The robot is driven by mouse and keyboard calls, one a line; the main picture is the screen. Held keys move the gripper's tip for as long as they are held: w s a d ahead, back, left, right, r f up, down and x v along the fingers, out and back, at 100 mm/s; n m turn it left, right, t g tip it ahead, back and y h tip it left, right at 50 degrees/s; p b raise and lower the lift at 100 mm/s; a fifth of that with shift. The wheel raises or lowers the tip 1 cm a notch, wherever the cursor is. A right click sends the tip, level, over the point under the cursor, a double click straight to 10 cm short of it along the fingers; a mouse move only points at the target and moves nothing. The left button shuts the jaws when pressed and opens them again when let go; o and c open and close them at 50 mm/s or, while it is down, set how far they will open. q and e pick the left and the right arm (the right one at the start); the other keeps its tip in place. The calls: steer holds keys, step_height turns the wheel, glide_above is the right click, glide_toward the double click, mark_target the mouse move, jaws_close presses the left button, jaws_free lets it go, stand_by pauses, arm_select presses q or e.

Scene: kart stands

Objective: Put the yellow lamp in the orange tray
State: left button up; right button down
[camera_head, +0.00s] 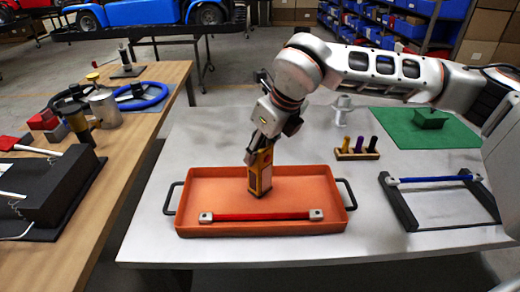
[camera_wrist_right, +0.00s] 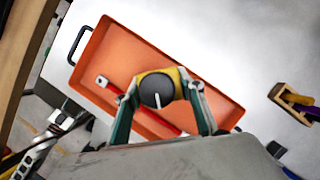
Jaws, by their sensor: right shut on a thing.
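The yellow lamp (camera_head: 261,173) is upright over the orange tray (camera_head: 215,182), inside its rim in the head view. My right gripper (camera_head: 262,150) is shut on the lamp from above. In the right wrist view the lamp's dark round top (camera_wrist_right: 157,90) lies between the two fingers of my right gripper (camera_wrist_right: 165,100). I cannot tell whether the lamp's base touches the tray floor. The orange tray also shows in the wrist view (camera_wrist_right: 120,50). My left gripper does not show in the head view.
A red bar (camera_head: 260,216) with grey ends lies in the tray's front part. A wooden block with coloured pegs (camera_head: 356,154), a green mat (camera_head: 455,135) and a black frame with a blue bar (camera_head: 432,180) are to the right. A wooden table (camera_head: 120,165) stands left.

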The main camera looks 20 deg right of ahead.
steer(key=shift+f, duration=0.1)
steer(key=c, duration=1.3)
jaws_free()
steer(key=v, duration=1.2)
steer(key=shift+p, duration=0.35)
steer(key=shift+s, duration=0.1)
